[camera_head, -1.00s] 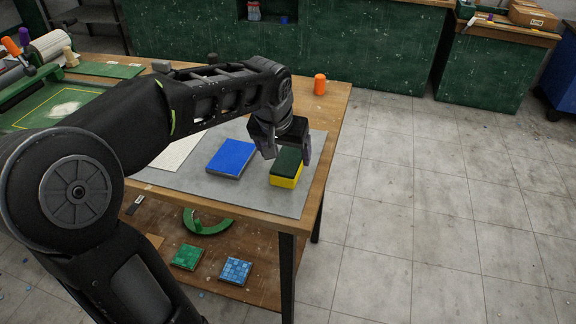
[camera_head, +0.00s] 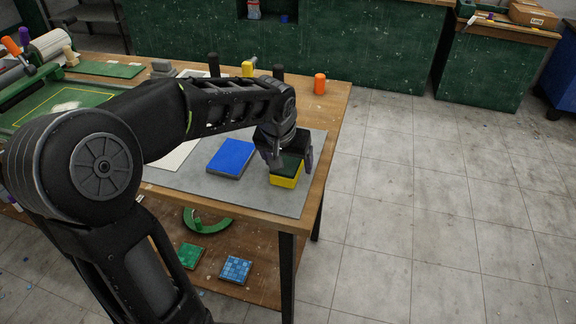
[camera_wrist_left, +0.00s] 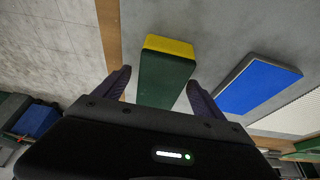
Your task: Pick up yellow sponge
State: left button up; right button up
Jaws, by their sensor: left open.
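The yellow sponge (camera_head: 285,181) has a dark green top layer and lies on the grey mat (camera_head: 250,197) near the table's right edge. It also shows in the left wrist view (camera_wrist_left: 168,70), between the two fingertips and reaching beyond them. My left gripper (camera_head: 291,163) is open, directly over the sponge, with a finger on either side. Its fingers also show in the left wrist view (camera_wrist_left: 158,85). Whether they touch the sponge cannot be told. My right gripper is not in view.
A blue slab (camera_head: 232,157) lies on the mat left of the sponge. An orange cylinder (camera_head: 320,84) and a yellow bottle (camera_head: 248,69) stand farther back. The lower shelf holds a blue mosaic tile (camera_head: 235,270) and a green one (camera_head: 190,256). The floor at right is clear.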

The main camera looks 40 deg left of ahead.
pick_arm(q)
jog(key=shift+f+b, duration=0.25)
jog(key=shift+b, duration=0.1)
jog(key=shift+c, duration=0.2)
dwell(0.4)
jog(key=c, duration=1.4)
